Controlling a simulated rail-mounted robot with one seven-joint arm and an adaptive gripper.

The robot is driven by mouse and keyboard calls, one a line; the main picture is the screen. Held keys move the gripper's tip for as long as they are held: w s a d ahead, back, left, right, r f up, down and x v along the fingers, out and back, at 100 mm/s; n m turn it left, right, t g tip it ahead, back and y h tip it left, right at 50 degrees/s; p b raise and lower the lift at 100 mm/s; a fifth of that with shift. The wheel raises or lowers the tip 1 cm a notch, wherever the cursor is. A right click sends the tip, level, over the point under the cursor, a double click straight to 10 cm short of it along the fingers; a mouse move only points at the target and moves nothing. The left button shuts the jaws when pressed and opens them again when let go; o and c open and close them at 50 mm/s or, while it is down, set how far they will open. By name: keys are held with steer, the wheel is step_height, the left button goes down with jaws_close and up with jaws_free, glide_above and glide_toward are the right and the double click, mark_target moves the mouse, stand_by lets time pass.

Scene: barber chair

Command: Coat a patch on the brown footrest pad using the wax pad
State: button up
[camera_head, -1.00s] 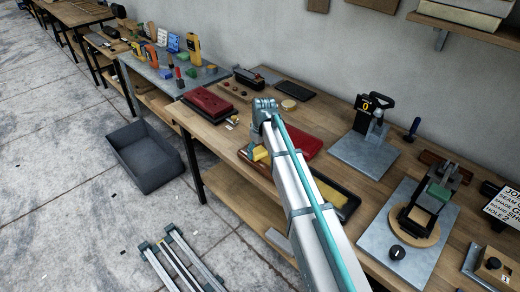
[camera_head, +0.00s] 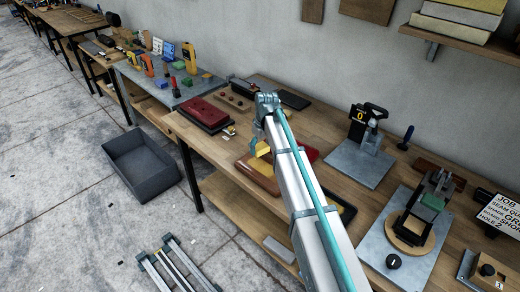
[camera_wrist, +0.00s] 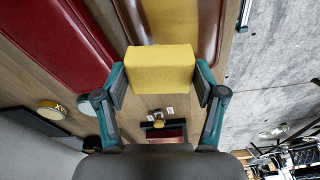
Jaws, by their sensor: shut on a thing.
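My gripper (camera_wrist: 158,92) is shut on the yellow wax pad (camera_wrist: 160,70), a block held between its two teal fingers. The wax pad also shows below my wrist in the head view (camera_head: 262,148). The brown footrest pad (camera_wrist: 199,22) is long and glossy, at the top of the wrist view just past the block. In the head view the brown pad (camera_head: 257,178) lies on the workbench under my arm, partly hidden by it. The wax pad is over or near its edge; I cannot tell whether they touch.
A red pad (camera_wrist: 50,45) lies left of the brown pad. A round tin (camera_wrist: 52,108) with a yellow lid stands nearer. A dark red pad (camera_head: 203,113) lies further left on the workbench (camera_head: 300,200). A grey bin (camera_head: 140,165) stands on the floor. Fixtures stand at the right.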

mark_target(260, 146)
steer(key=shift+r+p, duration=0.7)
steer(key=shift+r, duration=0.95)
